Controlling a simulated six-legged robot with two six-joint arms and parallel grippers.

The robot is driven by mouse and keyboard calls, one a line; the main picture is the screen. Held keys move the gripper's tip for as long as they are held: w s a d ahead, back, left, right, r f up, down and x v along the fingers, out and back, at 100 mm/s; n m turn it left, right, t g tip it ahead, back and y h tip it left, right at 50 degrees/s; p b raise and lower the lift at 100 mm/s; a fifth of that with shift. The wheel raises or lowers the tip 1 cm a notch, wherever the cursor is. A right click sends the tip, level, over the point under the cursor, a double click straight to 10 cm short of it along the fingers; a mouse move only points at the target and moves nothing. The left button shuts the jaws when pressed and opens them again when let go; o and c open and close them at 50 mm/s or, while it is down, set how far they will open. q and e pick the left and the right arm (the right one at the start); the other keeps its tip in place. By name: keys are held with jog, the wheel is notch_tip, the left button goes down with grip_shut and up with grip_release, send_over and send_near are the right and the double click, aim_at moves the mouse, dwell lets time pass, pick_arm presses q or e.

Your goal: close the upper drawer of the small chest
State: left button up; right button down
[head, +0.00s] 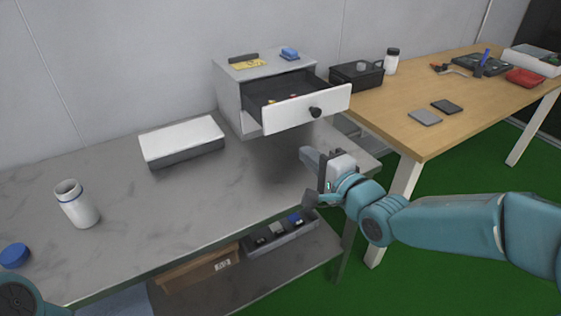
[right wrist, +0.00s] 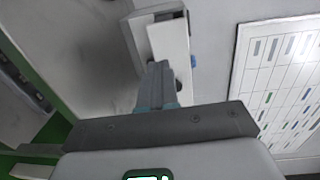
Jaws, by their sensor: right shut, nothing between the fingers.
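The small grey chest (head: 232,105) stands at the back of the grey bench. Its upper drawer (head: 308,108) is pulled well out, with a white front and a dark round knob (head: 316,112); small items lie inside. My right gripper (head: 308,158) is shut and empty, below and in front of the drawer front, apart from it in the head view. In the right wrist view my closed fingers (right wrist: 158,68) overlap the white drawer front (right wrist: 168,42); I cannot tell contact there. Only a piece of my left arm shows at the lower left; its gripper is out of view.
A blue item (head: 289,53) and a yellow item (head: 248,64) lie on the chest. A white-topped box (head: 182,138), a white bottle (head: 76,204) and a blue cap (head: 15,255) are on the bench. A wooden table (head: 440,95) with tools stands right.

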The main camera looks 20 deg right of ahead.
jog(key=s+t+b, duration=0.1)
jog(key=b, duration=0.1)
send_near(274, 121)
jog(key=x, duration=0.6)
jog(key=shift+w, duration=0.4)
pick_arm(q)
notch_tip(274, 121, down, 5)
jog(key=shift+r, duration=0.2)
pick_arm(e)
jog(key=shift+w+a, duration=0.1)
jog(key=shift+w, duration=0.05)
